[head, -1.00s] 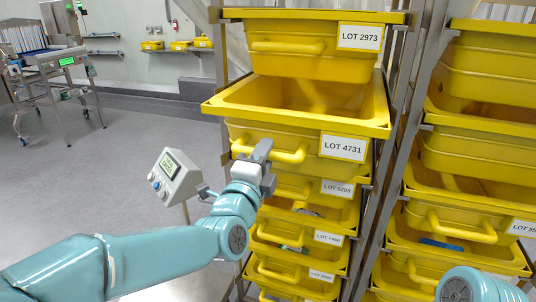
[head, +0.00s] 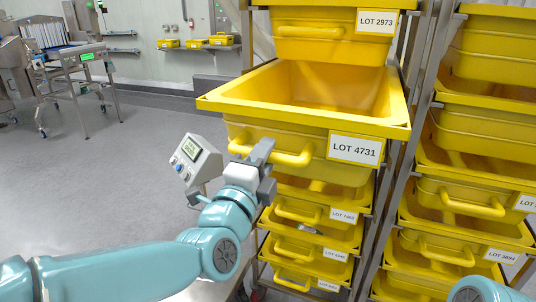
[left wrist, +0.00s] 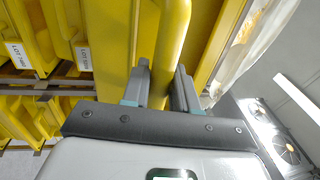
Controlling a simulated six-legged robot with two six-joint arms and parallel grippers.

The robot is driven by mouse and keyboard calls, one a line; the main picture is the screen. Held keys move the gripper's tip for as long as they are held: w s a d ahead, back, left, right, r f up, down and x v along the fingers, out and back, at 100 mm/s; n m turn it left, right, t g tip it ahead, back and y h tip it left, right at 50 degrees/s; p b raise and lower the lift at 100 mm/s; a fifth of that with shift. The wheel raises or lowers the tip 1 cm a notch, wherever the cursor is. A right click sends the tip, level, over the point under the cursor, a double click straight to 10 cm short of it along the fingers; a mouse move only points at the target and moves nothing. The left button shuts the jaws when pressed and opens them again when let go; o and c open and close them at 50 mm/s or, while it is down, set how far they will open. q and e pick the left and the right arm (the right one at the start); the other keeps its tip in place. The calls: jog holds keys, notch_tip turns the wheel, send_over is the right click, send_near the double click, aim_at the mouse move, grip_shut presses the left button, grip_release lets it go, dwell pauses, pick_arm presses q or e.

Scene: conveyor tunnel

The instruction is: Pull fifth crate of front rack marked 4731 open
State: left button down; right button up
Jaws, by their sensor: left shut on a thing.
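The yellow crate marked LOT 4731 (head: 290,117) sits in the front rack and juts out well past the crates above and below it. Its open top shows an inside that looks empty. My left gripper (head: 262,165) is shut on the crate's front handle (head: 295,158), near the handle's left part. In the left wrist view the two fingers (left wrist: 160,88) stand on either side of the yellow handle bar (left wrist: 172,45). My right gripper is not in view; only a piece of my right arm shows at the bottom right.
A yellow crate marked LOT 2973 (head: 330,45) is above, and several crates are below. A second rack of yellow crates (head: 480,75) stands at right. A grey console (head: 196,160) stands just left of my gripper. Open floor (head: 110,190) lies to the left.

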pick_arm(q)
jog(key=shift+s+a, duration=0.15)
jog(key=shift+s, duration=0.45)
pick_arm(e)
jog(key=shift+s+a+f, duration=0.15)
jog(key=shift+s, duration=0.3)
pick_arm(q)
jog(key=c, duration=1)
grip_release()
jog(key=shift+w, duration=0.1)
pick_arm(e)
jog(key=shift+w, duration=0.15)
pick_arm(q)
jog(key=v, duration=1.6)
jog(key=shift+b, duration=0.35)
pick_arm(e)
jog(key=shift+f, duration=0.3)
